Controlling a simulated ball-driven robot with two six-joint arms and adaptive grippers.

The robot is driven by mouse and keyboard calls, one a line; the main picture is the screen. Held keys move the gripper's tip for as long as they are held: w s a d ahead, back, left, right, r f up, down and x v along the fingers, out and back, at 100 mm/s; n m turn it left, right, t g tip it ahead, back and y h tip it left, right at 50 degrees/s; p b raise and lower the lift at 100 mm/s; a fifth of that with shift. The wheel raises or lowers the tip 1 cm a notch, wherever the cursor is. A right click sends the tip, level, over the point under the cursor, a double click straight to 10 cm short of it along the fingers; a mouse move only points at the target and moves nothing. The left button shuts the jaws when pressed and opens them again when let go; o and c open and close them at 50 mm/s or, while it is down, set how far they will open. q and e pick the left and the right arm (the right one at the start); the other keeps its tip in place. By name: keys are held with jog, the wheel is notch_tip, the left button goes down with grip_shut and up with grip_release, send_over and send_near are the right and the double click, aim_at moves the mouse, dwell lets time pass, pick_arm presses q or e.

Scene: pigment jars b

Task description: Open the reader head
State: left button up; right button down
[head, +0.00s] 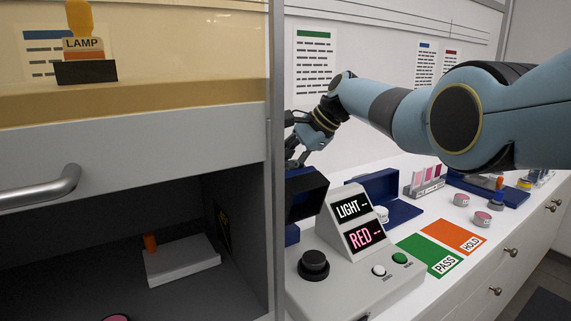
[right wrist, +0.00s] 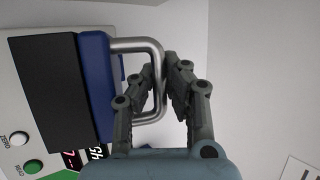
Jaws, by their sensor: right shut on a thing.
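The reader (head: 350,262) is a grey device on the white counter, with a sloped display reading "LIGHT --" and "RED --". Its dark blue and black head (head: 306,182) shows behind the display, partly hidden by the display and the cabinet edge. In the right wrist view the head (right wrist: 95,85) carries a bent metal handle (right wrist: 135,45). My right gripper (right wrist: 165,85) is shut on the handle's outer bar. In the head view this gripper (head: 294,150) is just above the head, partly cut off by the cabinet edge. My left gripper is not in view.
A cabinet (head: 130,135) with a bar handle fills the left foreground. Right of the display are a blue tray (head: 400,212), green PASS (head: 432,254) and orange HOLD (head: 453,236) mats, small jars (head: 482,219) and a rack of pink samples (head: 424,187).

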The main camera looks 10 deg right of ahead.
jog(key=shift+w+a+r, duration=0.2)
jog(key=shift+w+r, duration=0.2)
jog(key=shift+r, duration=0.1)
jog(key=c, duration=1.8)
grip_release()
jog(key=shift+o, duration=1)
jog(key=shift+w+a+f, duration=0.1)
jog(key=shift+w+f, duration=0.1)
jog(key=shift+w, duration=0.05)
jog(key=shift+s+f, duration=0.25)
jog(key=shift+f, duration=0.1)
jog(key=shift+s+d+r, duration=0.1)
jog(key=shift+d+r, duration=0.35)
jog(key=v, duration=1.1)
jog(key=shift+r, duration=0.15)
